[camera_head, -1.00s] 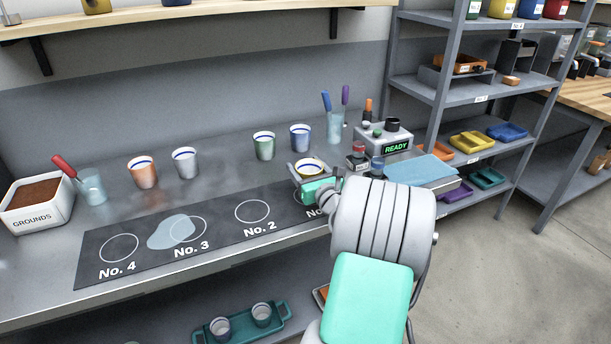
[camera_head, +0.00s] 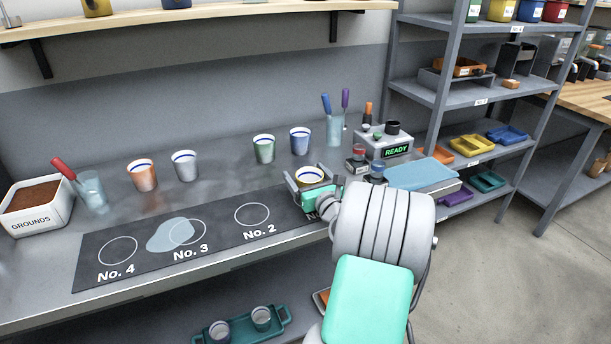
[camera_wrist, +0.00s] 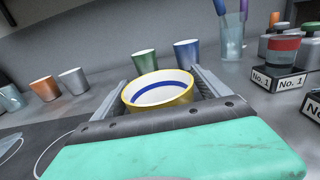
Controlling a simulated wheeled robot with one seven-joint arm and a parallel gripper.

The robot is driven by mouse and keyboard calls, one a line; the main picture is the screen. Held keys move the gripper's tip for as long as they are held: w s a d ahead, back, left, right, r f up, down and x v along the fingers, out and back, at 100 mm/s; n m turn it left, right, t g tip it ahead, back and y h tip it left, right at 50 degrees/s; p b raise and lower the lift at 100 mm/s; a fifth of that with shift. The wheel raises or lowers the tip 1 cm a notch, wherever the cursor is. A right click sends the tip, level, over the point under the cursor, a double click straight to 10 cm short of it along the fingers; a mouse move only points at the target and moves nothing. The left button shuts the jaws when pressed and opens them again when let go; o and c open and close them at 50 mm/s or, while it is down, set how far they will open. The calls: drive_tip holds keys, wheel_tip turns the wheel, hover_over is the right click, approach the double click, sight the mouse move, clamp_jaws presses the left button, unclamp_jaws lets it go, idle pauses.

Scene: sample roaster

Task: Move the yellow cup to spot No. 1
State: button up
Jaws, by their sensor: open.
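The yellow cup (camera_head: 310,176) stands upright near the right end of the dark mat, with a blue band inside its white interior. In the wrist view the yellow cup (camera_wrist: 160,92) sits between my two fingers. My gripper (camera_head: 308,184) is open around it, one finger on each side; whether either finger touches it is hard to tell. The dark mat (camera_head: 140,282) carries circles marked No. 4, No. 3 and No. 2. The spot at its right end, where No. 1 would be, is hidden behind my gripper and arm.
Green (camera_head: 264,148) and blue (camera_head: 300,140) cups stand behind the yellow cup. Orange (camera_head: 142,175) and grey (camera_head: 185,165) cups stand farther left. A pale spill (camera_head: 170,234) covers part of No. 3.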

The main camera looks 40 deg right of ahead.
drive_tip(key=v, duration=1.2)
drive_tip(key=shift+r, duration=0.1)
